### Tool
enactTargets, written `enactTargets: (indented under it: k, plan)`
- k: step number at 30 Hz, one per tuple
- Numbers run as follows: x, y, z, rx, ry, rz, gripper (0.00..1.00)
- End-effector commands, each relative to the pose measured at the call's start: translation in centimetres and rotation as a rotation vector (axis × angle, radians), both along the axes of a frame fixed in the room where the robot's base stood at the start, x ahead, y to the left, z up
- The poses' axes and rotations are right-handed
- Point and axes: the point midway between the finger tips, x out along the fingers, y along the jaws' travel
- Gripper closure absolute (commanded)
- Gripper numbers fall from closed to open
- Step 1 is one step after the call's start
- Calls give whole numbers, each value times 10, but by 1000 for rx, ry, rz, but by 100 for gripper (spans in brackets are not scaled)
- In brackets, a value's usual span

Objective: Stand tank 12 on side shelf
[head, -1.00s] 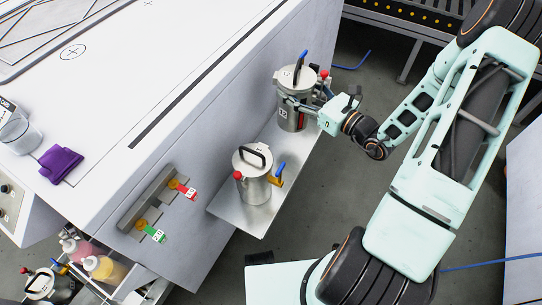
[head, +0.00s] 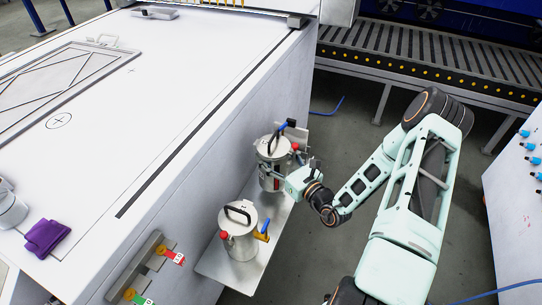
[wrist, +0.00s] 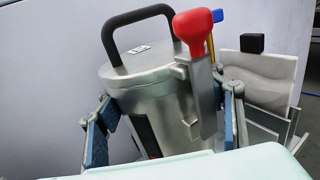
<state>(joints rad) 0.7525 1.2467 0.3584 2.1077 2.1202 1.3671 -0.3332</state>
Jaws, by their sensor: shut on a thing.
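Tank 12 (head: 272,163) is a metal canister with a black handle, a red knob and a blue lever. It is upright at the far end of the side shelf (head: 218,264); I cannot tell whether its base touches the shelf. My gripper (head: 284,180) is shut on its body from the right. In the wrist view the tank (wrist: 145,82) fills the middle, with a blue-padded finger on each side; its base is hidden. A second similar tank (head: 240,238), with a blue and yellow lever, stands on the near part of the shelf.
The white bench (head: 85,130) rises left of the shelf, with a purple cloth (head: 46,236) on top. Red (head: 172,257) and green tags hang on its side. A roller conveyor (head: 430,62) runs behind. Open floor lies right of the shelf.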

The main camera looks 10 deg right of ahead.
Motion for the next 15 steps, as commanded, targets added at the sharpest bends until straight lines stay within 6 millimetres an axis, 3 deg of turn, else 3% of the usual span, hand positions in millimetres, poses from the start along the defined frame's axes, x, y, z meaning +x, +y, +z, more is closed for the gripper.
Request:
enactTargets:
  k: [7, 15]
  plan:
    - [1, 1, -10, 4, -13, 3, 96]
    - [1, 1, -40, 4, -13, 2, 96]
